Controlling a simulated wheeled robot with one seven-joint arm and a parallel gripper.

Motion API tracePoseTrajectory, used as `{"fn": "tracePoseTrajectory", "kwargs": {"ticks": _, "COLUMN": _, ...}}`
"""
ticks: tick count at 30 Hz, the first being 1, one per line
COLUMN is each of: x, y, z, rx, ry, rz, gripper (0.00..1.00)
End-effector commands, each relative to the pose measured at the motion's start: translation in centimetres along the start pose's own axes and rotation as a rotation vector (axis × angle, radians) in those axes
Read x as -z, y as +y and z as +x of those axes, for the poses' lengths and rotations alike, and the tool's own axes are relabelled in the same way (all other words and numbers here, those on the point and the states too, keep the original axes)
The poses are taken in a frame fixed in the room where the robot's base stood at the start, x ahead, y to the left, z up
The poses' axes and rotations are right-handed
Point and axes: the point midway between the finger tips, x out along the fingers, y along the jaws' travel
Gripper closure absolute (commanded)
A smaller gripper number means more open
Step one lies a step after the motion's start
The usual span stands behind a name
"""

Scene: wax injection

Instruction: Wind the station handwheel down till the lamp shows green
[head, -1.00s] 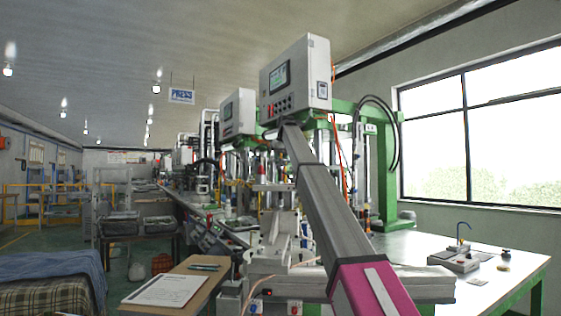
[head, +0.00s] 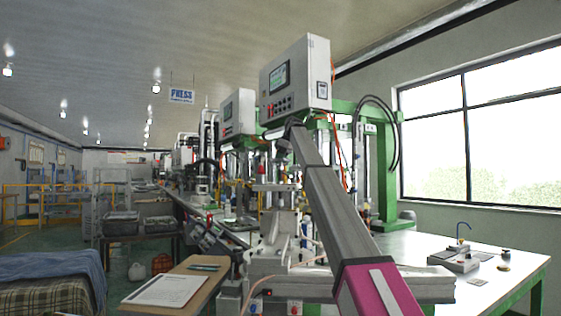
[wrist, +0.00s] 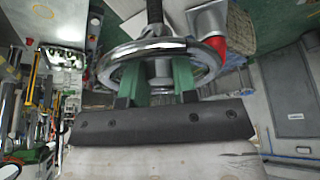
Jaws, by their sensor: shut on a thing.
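The chrome handwheel (wrist: 150,47) fills the upper middle of the wrist view, with a dark shaft rising from it. My gripper (wrist: 158,72) has its two green fingers on the wheel, one on each side of the hub, and is shut on it. In the head view my arm reaches up to the station below the grey control box (head: 295,78); my fingers and the wheel cannot be made out there. I cannot pick out a lamp or its colour with certainty in either view.
A red-ended part (wrist: 216,46) sits close to the wheel's right in the wrist view. In the head view a clipboard (head: 166,290) lies on a small table at front left. The white bench (head: 500,268) at right holds a small device (head: 455,261).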

Motion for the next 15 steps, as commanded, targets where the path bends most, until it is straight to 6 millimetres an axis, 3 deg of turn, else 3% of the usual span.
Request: {"fn": "tracePoseTrajectory", "kwargs": {"ticks": 15, "x": -0.03, "y": -0.01, "z": 0.20, "rx": 0.111, "ry": 0.001, "rz": -0.274, "gripper": 0.97}}
